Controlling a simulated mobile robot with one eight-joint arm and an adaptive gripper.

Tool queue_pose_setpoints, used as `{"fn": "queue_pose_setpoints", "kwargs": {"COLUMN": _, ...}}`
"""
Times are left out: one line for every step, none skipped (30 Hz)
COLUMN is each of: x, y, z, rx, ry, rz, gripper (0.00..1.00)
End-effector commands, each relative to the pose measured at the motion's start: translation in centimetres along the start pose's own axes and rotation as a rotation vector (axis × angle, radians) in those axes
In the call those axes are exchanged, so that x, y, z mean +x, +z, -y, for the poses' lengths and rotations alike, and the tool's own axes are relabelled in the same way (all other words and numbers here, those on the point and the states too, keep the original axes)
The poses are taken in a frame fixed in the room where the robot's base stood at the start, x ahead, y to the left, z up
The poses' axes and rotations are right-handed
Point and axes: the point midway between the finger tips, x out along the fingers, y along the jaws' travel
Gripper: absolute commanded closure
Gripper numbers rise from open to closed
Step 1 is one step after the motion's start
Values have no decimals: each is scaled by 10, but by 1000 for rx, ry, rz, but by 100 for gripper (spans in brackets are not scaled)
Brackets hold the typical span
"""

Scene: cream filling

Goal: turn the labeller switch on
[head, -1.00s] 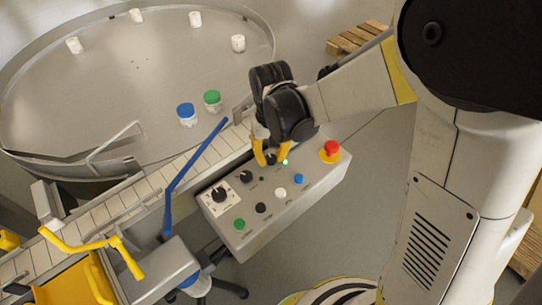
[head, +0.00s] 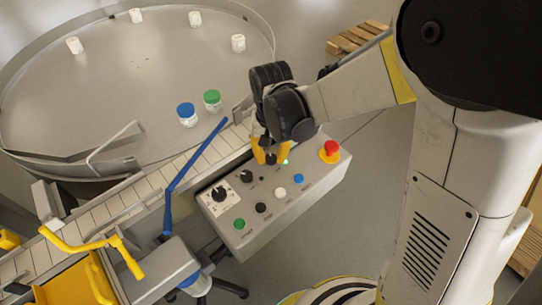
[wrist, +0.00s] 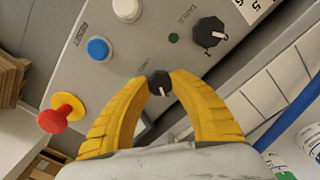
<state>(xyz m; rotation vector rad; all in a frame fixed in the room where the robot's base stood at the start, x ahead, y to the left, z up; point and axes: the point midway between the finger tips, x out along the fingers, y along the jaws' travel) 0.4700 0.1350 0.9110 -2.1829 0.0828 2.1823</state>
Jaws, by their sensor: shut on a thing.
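A small black switch knob (wrist: 160,83) with a white mark stands on the grey control panel (head: 295,211), on the row nearest the conveyor. My gripper (head: 271,155) has its two yellow fingers shut on this knob, one on each side; the wrist view (wrist: 160,84) shows them meeting its edges. The white mark points towards the gripper's palm in the wrist view. The label beside the knob is too small to read. A lit green lamp (head: 285,162) shows beside the fingers in the head view.
A red emergency button on a yellow base (head: 330,151) stands at the panel's right end. Blue (head: 298,179), white (head: 281,192) and green (head: 239,224) buttons and a larger black knob (head: 246,176) are close by. A blue rail (head: 189,165) crosses the conveyor.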

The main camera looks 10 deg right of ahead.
Motion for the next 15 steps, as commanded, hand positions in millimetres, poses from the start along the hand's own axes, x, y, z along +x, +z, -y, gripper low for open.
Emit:
{"fn": "queue_pose_setpoints", "kwargs": {"x": 0, "y": 0, "z": 0, "rx": 0, "ry": 0, "rz": 0, "gripper": 65}}
{"fn": "queue_pose_setpoints", "kwargs": {"x": 0, "y": 0, "z": 0, "rx": 0, "ry": 0, "rz": 0, "gripper": 56}}
{"fn": "queue_pose_setpoints", "kwargs": {"x": 0, "y": 0, "z": 0, "rx": 0, "ry": 0, "rz": 0, "gripper": 49}}
{"fn": "queue_pose_setpoints", "kwargs": {"x": 0, "y": 0, "z": 0, "rx": 0, "ry": 0, "rz": 0, "gripper": 49}}
{"fn": "queue_pose_setpoints", "kwargs": {"x": 0, "y": 0, "z": 0, "rx": 0, "ry": 0, "rz": 0, "gripper": 49}}
{"fn": "queue_pose_setpoints", "kwargs": {"x": 0, "y": 0, "z": 0, "rx": 0, "ry": 0, "rz": 0, "gripper": 49}}
{"fn": "queue_pose_setpoints", "kwargs": {"x": 0, "y": 0, "z": 0, "rx": 0, "ry": 0, "rz": 0, "gripper": 49}}
{"fn": "queue_pose_setpoints", "kwargs": {"x": 0, "y": 0, "z": 0, "rx": 0, "ry": 0, "rz": 0, "gripper": 49}}
{"fn": "queue_pose_setpoints", "kwargs": {"x": 0, "y": 0, "z": 0, "rx": 0, "ry": 0, "rz": 0, "gripper": 49}}
{"fn": "queue_pose_setpoints", "kwargs": {"x": 0, "y": 0, "z": 0, "rx": 0, "ry": 0, "rz": 0, "gripper": 49}}
{"fn": "queue_pose_setpoints", "kwargs": {"x": 0, "y": 0, "z": 0, "rx": 0, "ry": 0, "rz": 0, "gripper": 49}}
{"fn": "queue_pose_setpoints", "kwargs": {"x": -1, "y": 0, "z": 0, "rx": 0, "ry": 0, "rz": 0, "gripper": 49}}
{"fn": "queue_pose_setpoints", "kwargs": {"x": -2, "y": 0, "z": 0, "rx": -1, "ry": 0, "rz": 0, "gripper": 49}}
{"fn": "queue_pose_setpoints", "kwargs": {"x": -5, "y": 0, "z": 0, "rx": -1, "ry": 0, "rz": 0, "gripper": 49}}
{"fn": "queue_pose_setpoints", "kwargs": {"x": -9, "y": 0, "z": 0, "rx": -1, "ry": 0, "rz": 0, "gripper": 49}}
